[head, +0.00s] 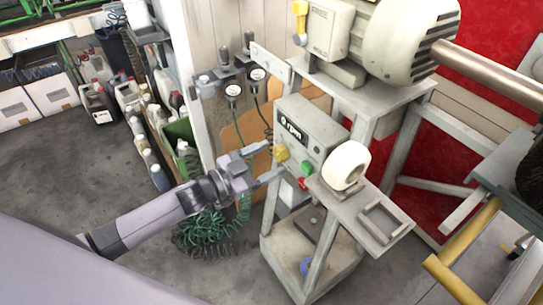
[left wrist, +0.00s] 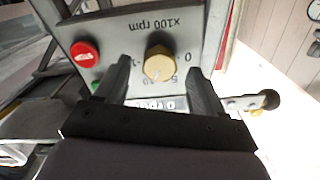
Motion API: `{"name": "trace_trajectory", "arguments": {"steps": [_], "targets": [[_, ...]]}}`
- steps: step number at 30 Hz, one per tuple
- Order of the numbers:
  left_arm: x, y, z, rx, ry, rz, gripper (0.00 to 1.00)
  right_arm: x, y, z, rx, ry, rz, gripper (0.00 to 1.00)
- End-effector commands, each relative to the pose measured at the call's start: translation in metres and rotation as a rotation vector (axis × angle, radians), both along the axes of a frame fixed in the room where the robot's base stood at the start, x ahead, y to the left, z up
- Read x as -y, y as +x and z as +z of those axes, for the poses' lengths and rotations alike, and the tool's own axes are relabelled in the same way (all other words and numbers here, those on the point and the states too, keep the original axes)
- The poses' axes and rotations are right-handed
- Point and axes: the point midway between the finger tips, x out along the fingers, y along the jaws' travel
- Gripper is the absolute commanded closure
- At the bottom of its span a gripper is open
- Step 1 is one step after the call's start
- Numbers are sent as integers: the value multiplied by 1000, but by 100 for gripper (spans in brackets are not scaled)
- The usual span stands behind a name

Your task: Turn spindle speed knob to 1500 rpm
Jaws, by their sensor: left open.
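The yellow spindle speed knob (head: 281,153) sits on the front of a grey control box (head: 318,134). The box display (head: 291,131) reads 0 rpm. My left gripper (head: 274,160) is open at the panel, with its fingers on either side of the knob. In the left wrist view the brass-coloured knob (left wrist: 159,63) lies between the fingertips (left wrist: 158,68), with visible gaps on both sides. The panel label "x100 rpm" and the scale figures 0, 5, 10 and 15 appear upside down there. The knob's pointer setting is unclear. My right gripper is not in view.
A red button (left wrist: 84,53) and a partly hidden green button sit beside the knob. A green coiled hose (head: 208,235) lies below my arm. Open floor (head: 70,165) is at left.

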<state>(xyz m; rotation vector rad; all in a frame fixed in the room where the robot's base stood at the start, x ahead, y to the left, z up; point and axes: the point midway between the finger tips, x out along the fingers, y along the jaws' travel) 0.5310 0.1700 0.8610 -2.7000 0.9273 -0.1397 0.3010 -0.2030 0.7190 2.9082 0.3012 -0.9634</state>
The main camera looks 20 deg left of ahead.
Motion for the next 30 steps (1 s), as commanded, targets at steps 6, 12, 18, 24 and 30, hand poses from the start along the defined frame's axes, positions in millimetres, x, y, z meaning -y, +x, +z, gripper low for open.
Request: {"name": "trace_trajectory", "arguments": {"steps": [6,12,18,24,30], "targets": [[9,11,0,0,-1,-1,31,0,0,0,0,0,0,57],[9,11,0,-1,-1,-1,31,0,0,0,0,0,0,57],[9,11,0,-1,-1,-1,76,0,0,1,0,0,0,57],[9,11,0,1,2,-1,87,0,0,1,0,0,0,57],[9,11,0,26,33,-1,87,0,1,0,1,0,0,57]]}}
